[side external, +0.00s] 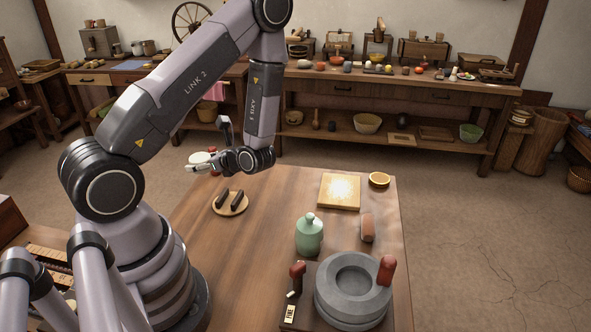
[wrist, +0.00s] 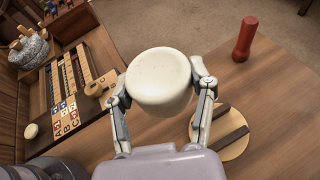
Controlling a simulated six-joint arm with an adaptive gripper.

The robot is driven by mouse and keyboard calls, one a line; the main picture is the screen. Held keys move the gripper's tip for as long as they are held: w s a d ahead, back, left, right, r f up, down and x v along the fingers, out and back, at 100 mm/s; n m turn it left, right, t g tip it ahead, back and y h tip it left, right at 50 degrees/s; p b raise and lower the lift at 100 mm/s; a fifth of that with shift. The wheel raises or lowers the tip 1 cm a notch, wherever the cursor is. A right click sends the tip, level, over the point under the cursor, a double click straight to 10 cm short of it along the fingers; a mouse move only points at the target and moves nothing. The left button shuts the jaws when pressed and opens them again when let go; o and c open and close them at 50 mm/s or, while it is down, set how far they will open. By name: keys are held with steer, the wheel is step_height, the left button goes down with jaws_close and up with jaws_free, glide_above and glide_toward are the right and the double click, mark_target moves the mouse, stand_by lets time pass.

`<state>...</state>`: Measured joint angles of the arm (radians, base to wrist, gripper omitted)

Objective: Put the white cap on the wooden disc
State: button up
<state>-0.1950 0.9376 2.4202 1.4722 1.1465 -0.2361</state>
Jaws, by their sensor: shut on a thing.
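The white cap (wrist: 160,78) is a thick, round, off-white piece held between the two fingers of my gripper (wrist: 163,92) in the wrist view. In the side view my gripper (side external: 203,165) holds the cap (side external: 199,157) above the table's far left part. The wooden disc (side external: 231,212) is pale and round and lies flat on the table, with two dark bars on it. It also shows in the wrist view (wrist: 236,152), right of the cap and partly behind my right finger. The cap is apart from the disc.
A red handle-like piece (wrist: 245,39) stands beyond the disc. A green jar (side external: 309,236), a grey quern stone (side external: 352,300), a square board (side external: 339,192) and a small bowl (side external: 379,180) occupy the table's right side. Lettered tiles (wrist: 68,113) lie at left. The table's middle is clear.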

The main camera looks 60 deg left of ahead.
mark_target(230, 203)
steer(key=w+f+m+t, duration=0.1)
steer(key=w+f, duration=0.1)
steer(key=w+f+m+t, duration=0.2)
steer(key=w+a+f+m+t+y, duration=0.1)
steer(key=w+f+t, duration=0.1)
steer(key=shift+f, duration=2.2)
steer(key=shift+f, duration=0.1)
steer(key=shift+f, duration=0.5)
steer(key=o, duration=1.2)
steer(key=shift+c, duration=0.2)
